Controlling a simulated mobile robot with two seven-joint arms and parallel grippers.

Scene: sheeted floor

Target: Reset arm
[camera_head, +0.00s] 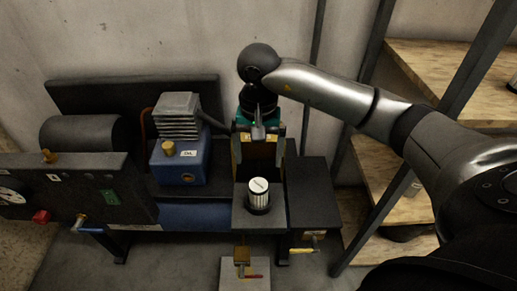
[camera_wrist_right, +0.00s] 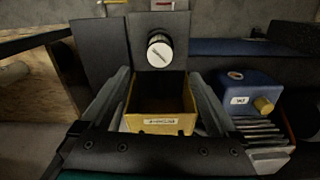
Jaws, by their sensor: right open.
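My right arm comes in from the right in the head view and reaches over the machine bench. Its gripper (camera_head: 258,131) points down above a yellow-brown open box (camera_head: 259,153) with a small label. In the right wrist view my right gripper (camera_wrist_right: 158,78) is open, with one finger on each side of the box (camera_wrist_right: 160,124). I cannot tell whether the fingers touch it. The box looks empty inside. My left gripper is not in view.
A white-topped black knob (camera_head: 259,194) stands in front of the box. A blue unit (camera_head: 182,162) with a grey finned top sits to the left. A dark panel (camera_head: 75,190) is at far left. Wooden shelves (camera_head: 385,180) on dark posts stand at right, near my arm.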

